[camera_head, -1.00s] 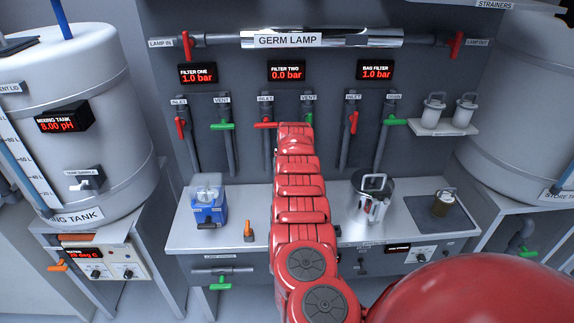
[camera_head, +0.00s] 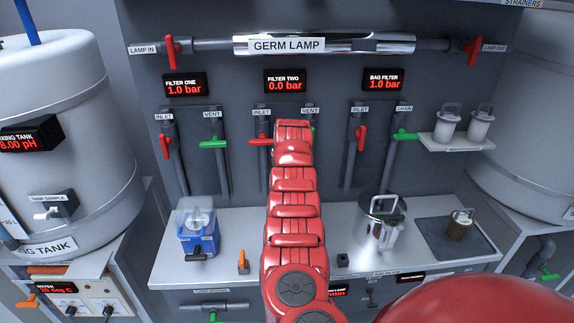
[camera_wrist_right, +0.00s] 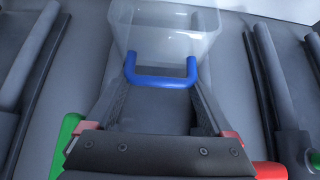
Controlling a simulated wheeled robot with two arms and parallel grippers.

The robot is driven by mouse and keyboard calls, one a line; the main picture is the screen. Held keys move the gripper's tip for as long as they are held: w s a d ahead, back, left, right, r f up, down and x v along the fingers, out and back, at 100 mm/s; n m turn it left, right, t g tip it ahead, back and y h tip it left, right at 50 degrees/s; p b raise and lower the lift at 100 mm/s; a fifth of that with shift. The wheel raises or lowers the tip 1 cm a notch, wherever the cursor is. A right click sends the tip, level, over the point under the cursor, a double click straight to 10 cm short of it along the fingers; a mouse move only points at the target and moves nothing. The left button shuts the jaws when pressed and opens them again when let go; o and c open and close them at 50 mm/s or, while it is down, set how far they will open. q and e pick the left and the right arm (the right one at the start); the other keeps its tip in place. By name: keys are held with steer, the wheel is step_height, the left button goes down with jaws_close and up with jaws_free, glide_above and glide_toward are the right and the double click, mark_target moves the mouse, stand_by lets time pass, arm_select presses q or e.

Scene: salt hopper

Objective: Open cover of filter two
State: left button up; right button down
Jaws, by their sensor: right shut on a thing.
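In the right wrist view, my right gripper (camera_wrist_right: 162,72) is shut on a blue handle (camera_wrist_right: 160,82) attached to a clear cover (camera_wrist_right: 170,30). The cover stands just past the fingertips; I cannot tell how far it is open. In the head view, my red right arm hides filter two's body, its cover and the gripper. The filter two display (camera_head: 285,82) reads 0.0 bar. Filter two's red inlet lever (camera_head: 260,142) lies sideways, and its green vent lever is mostly hidden by the arm. My left gripper is not in view.
Filter one (camera_head: 197,230), blue with a clear cover, stands left on the bench (camera_head: 230,275). A metal bag filter (camera_head: 382,222) stands right of the arm. A brown-bodied strainer (camera_head: 460,225) sits on a dark mat. Pipes and levers line the wall.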

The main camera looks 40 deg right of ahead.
steer(key=shift+w+f, duration=0.15)
stand_by(0.3)
steer(key=shift+c, duration=0.6)
jaws_free()
steer(key=shift+o, duration=0.6)
steer(key=shift+w+d+f, duration=0.1)
steer(key=shift+s+a+r+b, duration=0.2)
steer(key=shift+s+r+b, duration=0.15)
steer(key=shift+r, duration=0.25)
steer(key=b+v, duration=0.3)
steer(key=v, duration=1.3)
steer(key=shift+d, duration=0.1)
